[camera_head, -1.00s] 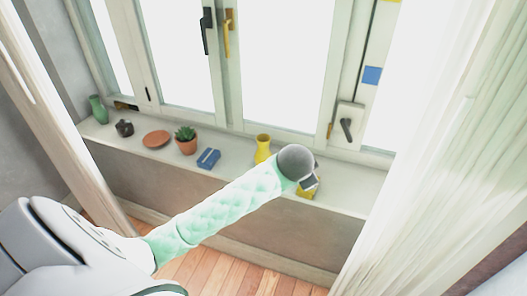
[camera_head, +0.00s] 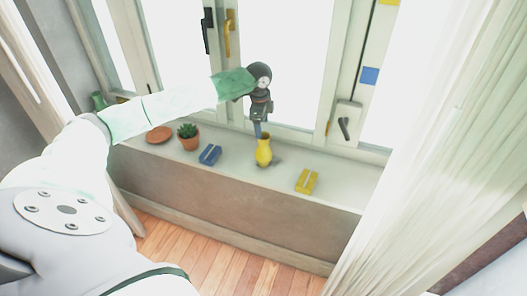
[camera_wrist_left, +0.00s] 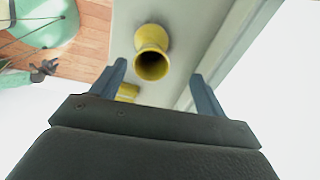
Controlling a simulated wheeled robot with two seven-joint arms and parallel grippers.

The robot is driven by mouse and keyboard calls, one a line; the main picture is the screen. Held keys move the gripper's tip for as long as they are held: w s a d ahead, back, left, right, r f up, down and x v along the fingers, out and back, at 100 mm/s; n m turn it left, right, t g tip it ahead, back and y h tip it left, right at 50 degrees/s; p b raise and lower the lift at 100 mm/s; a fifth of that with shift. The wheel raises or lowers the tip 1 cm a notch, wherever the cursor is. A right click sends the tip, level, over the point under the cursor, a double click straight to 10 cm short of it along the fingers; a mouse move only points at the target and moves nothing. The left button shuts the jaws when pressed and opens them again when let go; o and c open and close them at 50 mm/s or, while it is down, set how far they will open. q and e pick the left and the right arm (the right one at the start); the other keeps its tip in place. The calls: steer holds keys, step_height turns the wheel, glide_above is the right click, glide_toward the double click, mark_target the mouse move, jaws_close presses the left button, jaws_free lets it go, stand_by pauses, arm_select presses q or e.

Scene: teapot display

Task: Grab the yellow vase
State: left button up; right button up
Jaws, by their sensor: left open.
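The yellow vase (camera_head: 264,151) stands upright on the window sill (camera_head: 330,186). My left gripper (camera_head: 258,131) is just above the vase, pointing down. In the left wrist view the gripper (camera_wrist_left: 158,84) is open, with its two fingers spread wide. The vase (camera_wrist_left: 152,55) shows there with its round mouth towards the camera, beyond the fingertips and between their lines. Nothing is held.
A yellow box (camera_head: 307,181) lies right of the vase and a blue box (camera_head: 210,154) left of it. A potted succulent (camera_head: 188,136), a terracotta dish (camera_head: 160,134) and a green vase (camera_head: 97,101) stand further left. The window is behind.

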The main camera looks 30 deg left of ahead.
mark_target(264, 144)
arm_select(q)
steer(key=shift+s+d+f+m+h, duration=0.2)
steer(key=shift+f+m+h, duration=0.1)
steer(key=shift+m, duration=0.3)
steer(key=shift+s+d+m+g, duration=0.1)
steer(key=shift+d+m+g, duration=0.1)
steer(key=shift+m+g, duration=0.15)
steer(key=shift+s+d+m+h, duration=0.15)
steer(key=shift+m+h, duration=0.15)
steer(key=shift+m, duration=0.25)
steer(key=shift+d+f+p, duration=0.1)
steer(key=shift+f+p, duration=0.45)
steer(key=shift+f, duration=0.6)
steer(key=shift+f+p, duration=0.3)
steer(key=shift+f, duration=0.1)
steer(key=f+p, duration=0.2)
steer(key=f, duration=0.2)
steer(key=shift+w+p, duration=0.2)
steer(key=shift+p, duration=0.1)
steer(key=shift+f, duration=0.45)
steer(key=c, duration=1.2)
arm_select(e)
steer(key=s+d+f+t, duration=0.1)
steer(key=s+d+f, duration=0.1)
steer(key=s+f, duration=0.3)
steer(key=shift+s+d, duration=0.25)
steer(key=shift+s, duration=0.75)
